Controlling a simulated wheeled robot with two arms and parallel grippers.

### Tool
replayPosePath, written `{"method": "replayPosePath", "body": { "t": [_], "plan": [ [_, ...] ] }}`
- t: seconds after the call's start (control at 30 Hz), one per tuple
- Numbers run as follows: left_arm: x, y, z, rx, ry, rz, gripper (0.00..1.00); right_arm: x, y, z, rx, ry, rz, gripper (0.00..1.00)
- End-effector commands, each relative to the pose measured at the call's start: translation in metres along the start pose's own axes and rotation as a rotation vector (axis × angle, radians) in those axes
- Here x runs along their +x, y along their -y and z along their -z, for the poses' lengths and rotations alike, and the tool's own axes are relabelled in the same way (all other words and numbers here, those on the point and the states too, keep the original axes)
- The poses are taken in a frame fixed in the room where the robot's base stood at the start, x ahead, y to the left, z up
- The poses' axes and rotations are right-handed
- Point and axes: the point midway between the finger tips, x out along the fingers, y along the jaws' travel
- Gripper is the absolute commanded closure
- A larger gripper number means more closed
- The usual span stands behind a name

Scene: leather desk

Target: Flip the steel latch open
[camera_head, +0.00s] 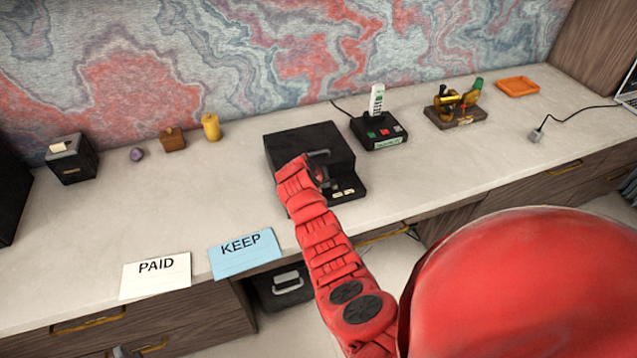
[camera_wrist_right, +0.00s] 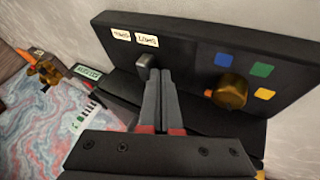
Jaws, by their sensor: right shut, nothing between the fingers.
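A black box (camera_head: 300,142) stands on the desk in the head view, and its dark panel (camera_wrist_right: 195,65) fills much of the right wrist view. My right gripper (camera_head: 325,172) is over the front of the box. In the right wrist view its fingers (camera_wrist_right: 159,78) are together and empty, with their tips right beside the latch. I cannot tell whether they touch it. The latch is hard to make out in the head view, with my gripper over that area. My left gripper is not in view.
A brass knob (camera_wrist_right: 228,91) and several coloured squares are on the same panel. A button box with a handset (camera_head: 378,130) stands right of the black box. PAID (camera_head: 156,275) and KEEP (camera_head: 244,255) cards lie at the front left. The desk left of the box is mostly clear.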

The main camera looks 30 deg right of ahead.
Motion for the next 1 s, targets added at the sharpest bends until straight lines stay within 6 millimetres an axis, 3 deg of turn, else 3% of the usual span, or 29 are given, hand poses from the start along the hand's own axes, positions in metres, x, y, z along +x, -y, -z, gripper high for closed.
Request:
{"method": "replayPosePath", "body": {
  "t": [0.37, 0.67, 1.0],
  "plan": [
    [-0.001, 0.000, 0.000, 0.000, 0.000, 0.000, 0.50, 0.003, -0.004, 0.000, 0.000, 0.000, 0.000, 1.00],
    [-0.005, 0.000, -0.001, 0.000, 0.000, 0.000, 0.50, 0.022, -0.040, 0.001, 0.000, -0.002, 0.000, 1.00],
    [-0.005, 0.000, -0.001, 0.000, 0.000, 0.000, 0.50, 0.022, -0.041, 0.001, -0.001, -0.002, -0.002, 1.00]
  ]
}}
